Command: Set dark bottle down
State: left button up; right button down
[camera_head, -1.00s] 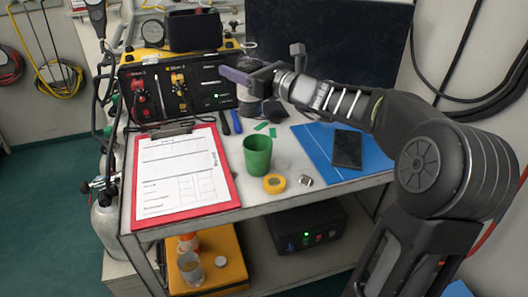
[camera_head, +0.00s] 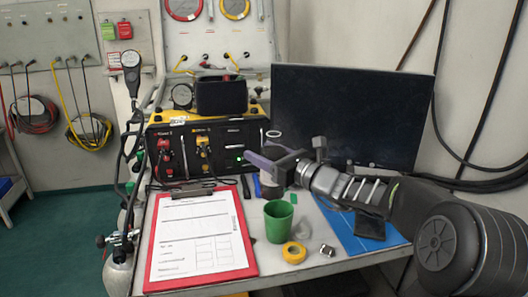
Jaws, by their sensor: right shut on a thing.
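My right gripper (camera_head: 268,160) reaches in from the right over the back of the work table. It is shut on a dark bottle (camera_head: 270,188), which is largely hidden by the fingers; a pale band shows on its upper part. The bottle looks upright, with its base low near the table top, just in front of the black air panel. I cannot tell whether the base touches the table. My left gripper is not in view.
A green cup (camera_head: 279,222), yellow tape roll (camera_head: 294,253) and red clipboard (camera_head: 248,255) lie on the table (camera_head: 313,261) in front. A blue mat (camera_head: 345,232) with a dark device is at right. A black monitor (camera_head: 345,115) and the air panel (camera_head: 207,150) stand behind.

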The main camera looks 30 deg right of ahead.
jog(key=shift+f+b, duration=0.35)
jog(key=shift+f, duration=2.05)
jog(key=shift+c, duration=2.3)
grip_release()
jog(key=shift+r, duration=0.1)
jog(key=shift+s, duration=0.15)
jog(key=v, duration=1.1)
jog(key=shift+s, duration=0.4)
jog(key=shift+d, duration=0.15)
